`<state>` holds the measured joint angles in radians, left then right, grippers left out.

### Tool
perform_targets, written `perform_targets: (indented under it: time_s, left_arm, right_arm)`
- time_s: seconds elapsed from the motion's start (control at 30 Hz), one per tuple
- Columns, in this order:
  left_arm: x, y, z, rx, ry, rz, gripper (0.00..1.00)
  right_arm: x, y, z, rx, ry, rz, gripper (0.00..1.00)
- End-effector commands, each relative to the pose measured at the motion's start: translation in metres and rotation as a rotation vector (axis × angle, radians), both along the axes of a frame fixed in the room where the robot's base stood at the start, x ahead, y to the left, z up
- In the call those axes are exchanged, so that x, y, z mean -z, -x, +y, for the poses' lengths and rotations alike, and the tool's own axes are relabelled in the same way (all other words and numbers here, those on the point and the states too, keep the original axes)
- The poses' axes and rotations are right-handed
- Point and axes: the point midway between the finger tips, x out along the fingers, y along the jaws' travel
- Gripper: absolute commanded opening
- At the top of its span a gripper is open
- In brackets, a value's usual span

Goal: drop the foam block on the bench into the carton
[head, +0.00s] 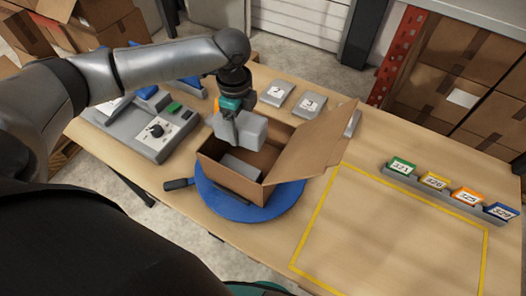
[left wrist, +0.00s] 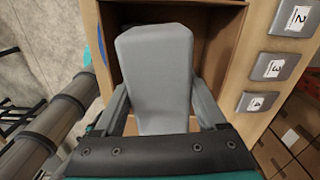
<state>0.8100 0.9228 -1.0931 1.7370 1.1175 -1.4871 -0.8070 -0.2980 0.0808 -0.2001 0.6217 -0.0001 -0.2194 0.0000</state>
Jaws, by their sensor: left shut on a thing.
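My left gripper (head: 236,118) is shut on a grey foam block (head: 252,131) and holds it over the open carton (head: 225,178). The brown carton sits on a round blue turntable (head: 270,212) with a dark handle. Its right flap (head: 318,142) stands out, up and to the right. Another grey block-like piece (head: 242,167) lies inside the carton. In the left wrist view, the foam block (left wrist: 155,75) lies between the fingers, with the carton (left wrist: 228,45) behind it. My right gripper does not show.
To the right are a yellow-outlined empty area (head: 390,235) and a rack of numbered coloured cards (head: 450,193).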

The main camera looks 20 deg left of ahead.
Motion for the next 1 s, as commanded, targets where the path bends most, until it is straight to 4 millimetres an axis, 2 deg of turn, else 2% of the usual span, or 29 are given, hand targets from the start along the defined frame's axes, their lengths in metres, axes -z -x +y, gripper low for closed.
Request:
perform_targets:
  time_s: [0.1, 0.13, 0.37, 0.6, 0.73, 0.87, 1.0]
  left_arm:
    - [-0.001, 0.000, 0.000, 0.000, 0.000, -0.001, 0.22]
    - [-0.001, 0.000, 0.000, 0.000, 0.000, -0.001, 0.75]
    - [-0.001, 0.000, 0.000, 0.000, 0.000, -0.001, 1.00]
    - [-0.001, 0.000, 0.000, 0.000, 0.000, -0.001, 1.00]
    - [-0.011, -0.001, 0.000, 0.001, 0.000, -0.003, 1.00]
    - [-0.033, -0.001, 0.000, 0.002, 0.000, -0.005, 1.00]
    - [-0.068, -0.002, 0.000, 0.000, 0.000, -0.007, 1.00]
  right_arm:
    - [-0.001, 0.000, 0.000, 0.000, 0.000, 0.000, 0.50]
    - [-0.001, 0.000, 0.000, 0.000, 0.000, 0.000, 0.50]
    - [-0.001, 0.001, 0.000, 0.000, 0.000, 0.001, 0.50]
    - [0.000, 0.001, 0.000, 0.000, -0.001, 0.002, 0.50]
    - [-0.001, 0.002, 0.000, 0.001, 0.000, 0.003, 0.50]
    - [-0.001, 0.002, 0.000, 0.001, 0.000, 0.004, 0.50]
    - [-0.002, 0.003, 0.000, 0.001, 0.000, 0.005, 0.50]
